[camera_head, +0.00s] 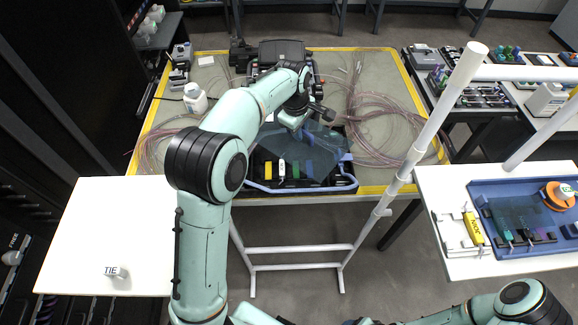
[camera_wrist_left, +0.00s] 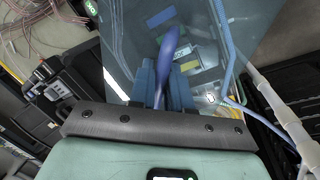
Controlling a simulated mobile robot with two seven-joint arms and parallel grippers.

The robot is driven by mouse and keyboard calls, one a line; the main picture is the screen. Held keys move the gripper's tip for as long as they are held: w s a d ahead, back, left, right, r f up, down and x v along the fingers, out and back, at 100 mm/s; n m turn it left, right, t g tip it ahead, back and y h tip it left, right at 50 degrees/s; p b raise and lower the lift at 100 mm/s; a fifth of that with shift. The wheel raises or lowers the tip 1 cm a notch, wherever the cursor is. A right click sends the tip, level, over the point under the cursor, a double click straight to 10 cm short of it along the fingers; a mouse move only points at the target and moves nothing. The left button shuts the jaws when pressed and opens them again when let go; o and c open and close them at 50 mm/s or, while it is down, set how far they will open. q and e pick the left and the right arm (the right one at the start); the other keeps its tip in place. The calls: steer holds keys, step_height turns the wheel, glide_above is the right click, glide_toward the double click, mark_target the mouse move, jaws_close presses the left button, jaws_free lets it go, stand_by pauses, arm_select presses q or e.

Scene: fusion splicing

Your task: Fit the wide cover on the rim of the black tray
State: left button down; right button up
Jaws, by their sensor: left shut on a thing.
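The wide cover (camera_head: 312,148) is a see-through blue-grey sheet, tilted over the black tray (camera_head: 347,187) near the front edge of the workbench. My left gripper (camera_head: 297,130) is above the cover's back part. In the left wrist view, my left gripper (camera_wrist_left: 166,88) is shut on the cover's blue handle, and the clear sheet (camera_wrist_left: 205,25) spreads beyond the fingers. Yellow, white and green items show in the tray's front part. I cannot tell whether the cover touches the rim. My right gripper is out of view.
A black machine (camera_head: 280,52) stands behind the tray. Loops of clear tubing (camera_head: 380,110) lie to the right, and a white bottle (camera_head: 195,98) stands at left. A white pole frame (camera_head: 430,115) rises right of the tray. The white side table (camera_head: 100,230) is mostly clear.

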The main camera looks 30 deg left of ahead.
arm_select(q)
steer(key=a+r+n, duration=0.1)
steer(key=n, duration=0.1)
steer(key=a+r+n+y, duration=0.1)
steer(key=n, duration=0.2)
steer(key=a+r+n+b, duration=0.1)
steer(key=a+r+n, duration=0.1)
steer(key=shift+w+r+n+y, duration=0.1)
steer(key=shift+w+n+y, duration=0.2)
steer(key=shift+n, duration=0.1)
steer(key=b, duration=0.2)
glide_above(288, 170)
steer(key=s+d+f+x, duration=0.1)
steer(key=s+x, duration=0.1)
steer(key=x, duration=1)
steer(key=shift+d+f+b, duration=0.15)
steer(key=shift+f+b, duration=0.3)
steer(key=shift+f, duration=3)
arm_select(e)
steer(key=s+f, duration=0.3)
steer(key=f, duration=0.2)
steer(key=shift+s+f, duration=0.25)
arm_select(q)
steer(key=shift+f, duration=0.1)
steer(key=c, duration=1.1)
jaws_free()
